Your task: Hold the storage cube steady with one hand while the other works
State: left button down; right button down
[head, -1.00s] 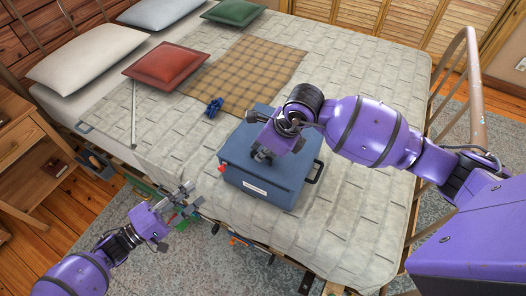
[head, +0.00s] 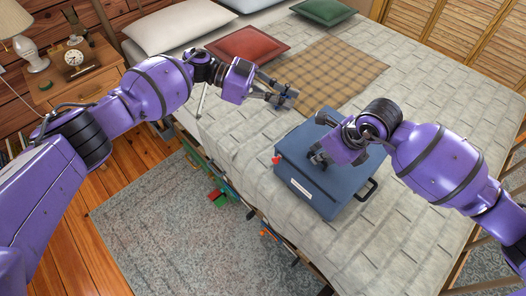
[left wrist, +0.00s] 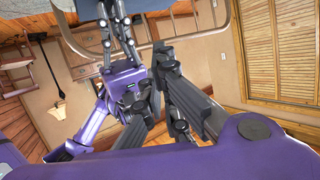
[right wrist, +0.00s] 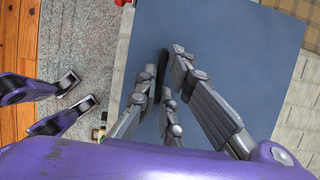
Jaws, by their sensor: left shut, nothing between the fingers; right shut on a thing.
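The blue storage cube (head: 300,171) sits on the bed near its front edge. It has a white label and a red tab on the side and a black side handle. My right gripper (head: 320,157) is on its top, shut on a black strip, probably a lid handle (right wrist: 162,65), seen between the fingers in the right wrist view. My left gripper (head: 282,97) is shut and empty above the bed, behind the cube and apart from it. A small dark blue item (head: 292,92) is at its fingertips; I cannot tell whether they touch.
The quilted bed (head: 420,110) has a plaid throw (head: 335,72), a red pillow (head: 248,43) and a green pillow (head: 322,11). A nightstand (head: 85,88) with a clock (head: 74,58) and lamp stands at the left. The quilt right of the cube is clear.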

pick_arm(q)
jog(key=m+y, duration=0.2)
jog(key=m, duration=0.2)
jog(key=m+g+y, duration=0.2)
jog(key=m+y, duration=0.6)
jog(key=m, duration=1.2)
send_near(277, 159)
jog(key=w+a+r, duration=0.3)
jog(key=a, duration=0.4)
jog(key=d+r+x, duration=0.1)
jog(key=x, duration=1.2)
jog(key=shift+s+d, duration=0.35)
jog(key=shift+d, duration=0.1)
